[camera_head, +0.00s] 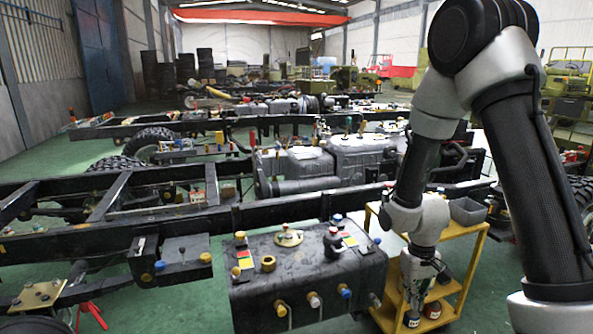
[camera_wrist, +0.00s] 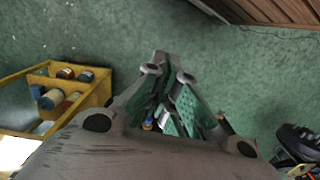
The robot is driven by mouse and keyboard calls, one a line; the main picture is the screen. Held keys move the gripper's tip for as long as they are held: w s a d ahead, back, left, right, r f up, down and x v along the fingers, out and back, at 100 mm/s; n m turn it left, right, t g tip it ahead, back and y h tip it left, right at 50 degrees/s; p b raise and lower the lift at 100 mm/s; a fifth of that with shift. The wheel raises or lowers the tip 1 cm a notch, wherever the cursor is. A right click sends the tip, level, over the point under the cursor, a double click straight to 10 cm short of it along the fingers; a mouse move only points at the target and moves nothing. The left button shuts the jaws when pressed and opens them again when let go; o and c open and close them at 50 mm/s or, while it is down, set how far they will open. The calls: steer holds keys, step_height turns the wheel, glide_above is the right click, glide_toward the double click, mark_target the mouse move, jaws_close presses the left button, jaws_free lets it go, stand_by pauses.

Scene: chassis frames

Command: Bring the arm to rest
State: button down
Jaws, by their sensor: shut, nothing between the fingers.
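My arm comes in from the right in the head view and bends down, with my gripper (camera_head: 413,306) low in front of the yellow cart (camera_head: 461,284). In the wrist view my gripper (camera_wrist: 164,66) is shut, its two fingers meeting at the tips, with green inner pads and nothing held. It points down over green floor (camera_wrist: 240,85). Part of the fingers is hard to make out against the cart in the head view.
A dark tank (camera_head: 300,275) with caps and valves stands left of my gripper. A black chassis frame (camera_head: 120,245) runs behind it. A grey bin (camera_head: 467,211) is on the cart's top. In the wrist view, a yellow shelf (camera_wrist: 75,105) holds several bottles at left.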

steer(key=s+d+r+t, duration=0.1)
steer(key=s+r, duration=0.4)
steer(key=r, duration=0.5)
steer(key=s+d+r+m+t, duration=0.1)
steer(key=s+d+r+t, duration=0.1)
steer(key=s+r, duration=0.4)
steer(key=s+d+r+m+t, duration=0.1)
steer(key=s+r, duration=0.4)
steer(key=r, duration=1)
steer(key=shift+s+d+r+t, duration=0.15)
steer(key=shift+d+t, duration=0.55)
steer(key=shift+d, duration=0.35)
